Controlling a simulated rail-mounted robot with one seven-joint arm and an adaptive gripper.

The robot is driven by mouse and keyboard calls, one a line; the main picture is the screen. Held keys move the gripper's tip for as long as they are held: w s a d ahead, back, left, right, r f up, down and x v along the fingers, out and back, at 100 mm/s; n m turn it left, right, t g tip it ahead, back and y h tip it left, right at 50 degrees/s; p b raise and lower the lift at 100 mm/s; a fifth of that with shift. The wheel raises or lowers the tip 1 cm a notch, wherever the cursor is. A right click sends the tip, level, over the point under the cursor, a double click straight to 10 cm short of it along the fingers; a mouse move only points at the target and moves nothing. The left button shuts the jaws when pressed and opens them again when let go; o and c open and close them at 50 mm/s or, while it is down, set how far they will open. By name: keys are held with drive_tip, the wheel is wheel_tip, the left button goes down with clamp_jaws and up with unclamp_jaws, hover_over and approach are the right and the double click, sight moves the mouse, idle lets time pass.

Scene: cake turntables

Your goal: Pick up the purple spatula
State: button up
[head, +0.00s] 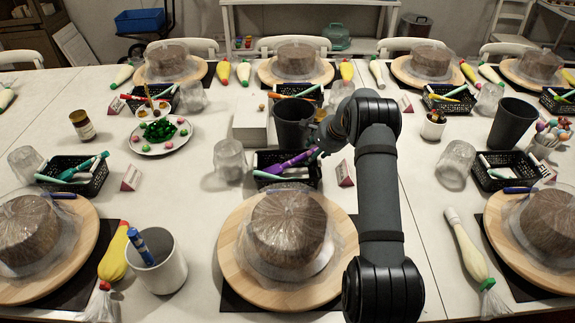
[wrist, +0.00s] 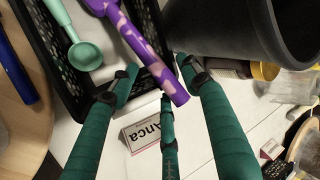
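The purple spatula (head: 287,163) lies tilted in a black basket (head: 268,180), its handle sticking out over the right rim toward my gripper. In the wrist view the purple handle (wrist: 150,55), with paler patches, reaches between my green fingers. My gripper (wrist: 160,75) is open, its fingers spread around the handle's end, with a gap visible on the left side. Whether any finger touches the handle is unclear. In the head view my gripper (head: 318,146) is small and partly hidden by my arm.
A mint-green scoop (wrist: 84,55) shares the basket. A dark cup (head: 293,125) stands close behind, and a name card (head: 344,175) stands beside the basket. A wrapped cake (head: 288,228) on a wooden turntable (head: 235,255) is in front.

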clamp_jaws()
idle(0.5)
